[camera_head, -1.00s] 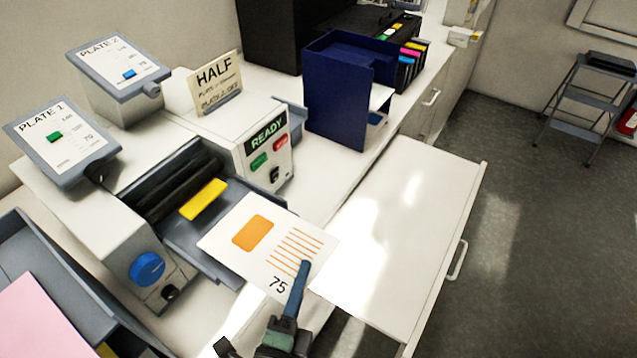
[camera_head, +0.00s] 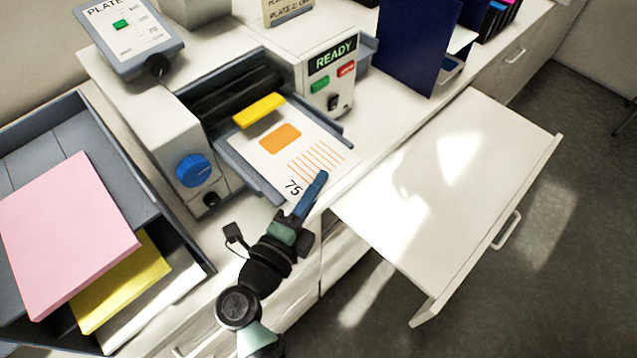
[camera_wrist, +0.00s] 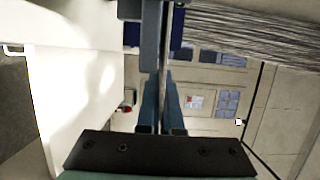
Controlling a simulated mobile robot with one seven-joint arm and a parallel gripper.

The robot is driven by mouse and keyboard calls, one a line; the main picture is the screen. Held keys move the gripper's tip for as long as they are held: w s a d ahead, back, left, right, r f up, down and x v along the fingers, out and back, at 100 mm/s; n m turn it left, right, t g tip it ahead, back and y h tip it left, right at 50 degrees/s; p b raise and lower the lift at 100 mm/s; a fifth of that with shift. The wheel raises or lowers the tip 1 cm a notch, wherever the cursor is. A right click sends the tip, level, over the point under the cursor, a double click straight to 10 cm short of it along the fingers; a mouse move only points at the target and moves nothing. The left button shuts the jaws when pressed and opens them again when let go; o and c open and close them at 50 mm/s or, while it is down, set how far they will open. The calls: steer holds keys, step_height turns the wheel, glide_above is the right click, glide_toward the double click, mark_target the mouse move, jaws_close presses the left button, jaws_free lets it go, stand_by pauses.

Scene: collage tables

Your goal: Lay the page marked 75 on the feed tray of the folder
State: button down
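The page marked 75 (camera_head: 298,150), white with an orange block and orange lines, is over the feed tray (camera_head: 252,178) of the folder (camera_head: 165,125). Its far edge is by the yellow bar, and its near part reaches beyond the tray's front. I cannot tell whether it rests fully on the tray. My gripper (camera_head: 319,181) is at the page's near edge, by the number. In the wrist view my gripper's fingers (camera_wrist: 161,105) are close together, with the page edge-on as a thin line between them.
A grey tray (camera_head: 30,150) with pink and yellow sheets stands left. The READY panel (camera_head: 332,60) and a dark blue holder (camera_head: 415,40) stand behind. An open white drawer or leaf (camera_head: 450,190) juts out right, with bare floor beyond it.

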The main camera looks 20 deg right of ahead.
steer(key=c, duration=1)
jaws_free()
steer(key=b+v, duration=0.4)
steer(key=v, duration=0.9)
